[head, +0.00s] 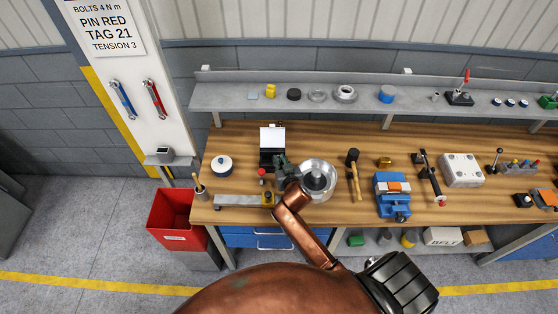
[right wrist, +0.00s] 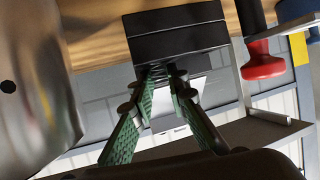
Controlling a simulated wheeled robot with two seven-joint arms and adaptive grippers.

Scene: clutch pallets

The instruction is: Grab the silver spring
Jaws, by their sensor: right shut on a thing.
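My right gripper (head: 281,170) reaches over the workbench, between a black stand with a white sheet (head: 272,139) and a round silver bowl-like part (head: 326,171). In the right wrist view its green-padded fingers (right wrist: 164,76) come together at the tips. They are shut on a small greyish ribbed piece (right wrist: 157,70), apparently the silver spring, mostly hidden between the tips. The black block (right wrist: 178,40) stands just beyond the fingertips; I cannot tell whether they touch. My left gripper is not in view.
A red knob (head: 262,172) stands close by the gripper. A hammer (head: 354,172), a blue vise (head: 392,193) and a grey bar (head: 238,200) lie on the bench (head: 335,212). A shelf (head: 215,97) with small parts runs behind. A red bin (head: 178,222) is at the left.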

